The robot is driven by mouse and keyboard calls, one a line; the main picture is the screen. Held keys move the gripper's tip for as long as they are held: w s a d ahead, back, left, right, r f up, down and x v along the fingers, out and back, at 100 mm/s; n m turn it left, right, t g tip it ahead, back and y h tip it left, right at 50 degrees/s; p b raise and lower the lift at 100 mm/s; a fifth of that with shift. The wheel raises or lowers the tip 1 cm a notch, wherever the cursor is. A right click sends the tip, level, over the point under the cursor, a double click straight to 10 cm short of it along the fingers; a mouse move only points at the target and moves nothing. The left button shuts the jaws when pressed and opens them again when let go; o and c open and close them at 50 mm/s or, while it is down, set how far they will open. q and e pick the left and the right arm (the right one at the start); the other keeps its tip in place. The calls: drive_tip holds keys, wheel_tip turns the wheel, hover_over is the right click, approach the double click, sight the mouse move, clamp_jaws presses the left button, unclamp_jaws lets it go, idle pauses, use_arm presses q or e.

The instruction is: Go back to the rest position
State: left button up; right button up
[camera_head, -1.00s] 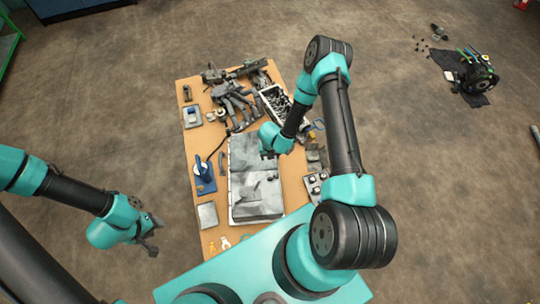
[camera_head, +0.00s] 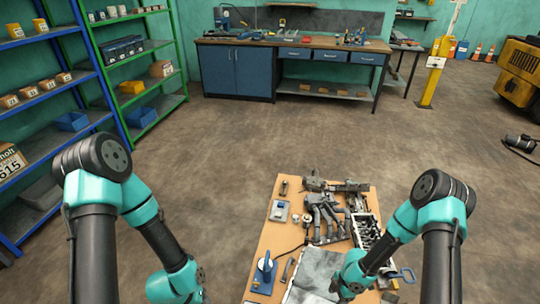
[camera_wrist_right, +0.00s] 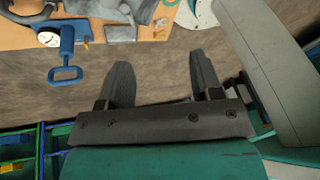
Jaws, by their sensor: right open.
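My right gripper (camera_wrist_right: 163,78) is open in the right wrist view, with two dark fingers apart and nothing between them. Bare floor shows beyond the fingers. In the head view my right arm comes in from the right and its teal wrist end is over the worktable (camera_head: 273,236), near a grey flat panel (camera_head: 313,268). My left arm comes in from the left and bends down beside the table. Its gripper is cut off by the bottom edge of the head view.
Grey metal parts (camera_head: 325,213) and a parts box (camera_head: 367,232) lie on the table. A blue clamp-like tool (camera_head: 264,272) stands at its left; a blue-handled tool (camera_wrist_right: 67,50) shows in the wrist view. Shelves (camera_head: 130,70) and a workbench (camera_head: 290,70) stand beyond open floor.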

drive_tip(key=s+a+r+m+t, duration=0.1)
drive_tip(key=s+r+m, duration=0.2)
drive_tip(key=r+m, duration=0.3)
drive_tip(key=s+a+r+m+t, duration=0.2)
drive_tip(key=s+r+m, duration=0.2)
drive_tip(key=m, duration=1.1)
drive_tip(key=shift+s+r+m+t+y, duration=0.2)
drive_tip(key=shift+r+m+t+y, duration=0.1)
drive_tip(key=shift+r, duration=0.65)
drive_tip(key=shift+d, duration=0.15)
